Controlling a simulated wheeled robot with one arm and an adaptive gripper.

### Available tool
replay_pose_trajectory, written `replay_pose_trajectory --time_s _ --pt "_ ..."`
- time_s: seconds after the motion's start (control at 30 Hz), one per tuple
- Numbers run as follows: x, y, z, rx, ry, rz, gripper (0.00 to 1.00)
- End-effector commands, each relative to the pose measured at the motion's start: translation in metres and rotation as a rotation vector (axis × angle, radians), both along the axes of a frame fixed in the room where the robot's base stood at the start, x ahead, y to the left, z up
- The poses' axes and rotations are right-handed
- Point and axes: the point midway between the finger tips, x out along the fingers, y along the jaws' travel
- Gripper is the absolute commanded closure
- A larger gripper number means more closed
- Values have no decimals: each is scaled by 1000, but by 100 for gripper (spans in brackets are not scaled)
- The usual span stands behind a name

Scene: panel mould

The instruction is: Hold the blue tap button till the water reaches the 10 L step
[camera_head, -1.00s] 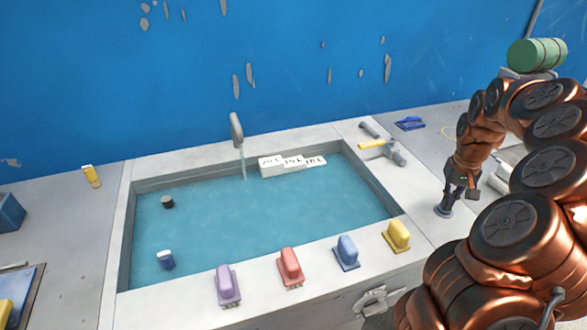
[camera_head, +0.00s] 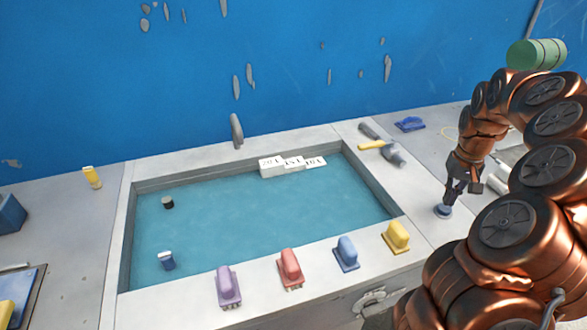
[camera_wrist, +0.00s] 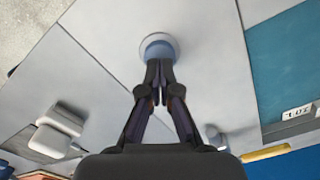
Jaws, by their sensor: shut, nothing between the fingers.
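The blue tap button (camera_head: 443,211) sits on the grey counter right of the basin, uncovered; it also shows in the wrist view (camera_wrist: 158,48). My gripper (camera_head: 450,200) is shut and empty, its tips just above the button and seemingly apart from it. The tap (camera_head: 236,130) at the basin's back edge shows no water stream. The water (camera_head: 250,215) lies close to the top of the 10 L step (camera_head: 315,162), the lowest, rightmost of three white steps. The exact level against it is too small to tell.
Purple (camera_head: 228,287), red (camera_head: 290,268), blue (camera_head: 347,253) and yellow (camera_head: 397,236) handled things stand along the basin's front rim. A blue item (camera_head: 409,124) lies behind. Two small things float in the water.

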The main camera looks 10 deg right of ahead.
Motion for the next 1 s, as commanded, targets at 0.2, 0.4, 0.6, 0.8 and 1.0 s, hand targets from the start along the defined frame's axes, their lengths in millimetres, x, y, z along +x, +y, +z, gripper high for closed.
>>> replay_pose_trajectory --time_s 0.2,0.4,0.6,0.8,1.0 --pt "1 -1 20 -3 -4 -2 100" --pt "0 -1 36 -2 -1 -1 100" --pt "0 0 48 0 -2 -1 100" --pt "0 0 48 0 -2 -1 100" --pt "0 0 48 0 -2 0 100"
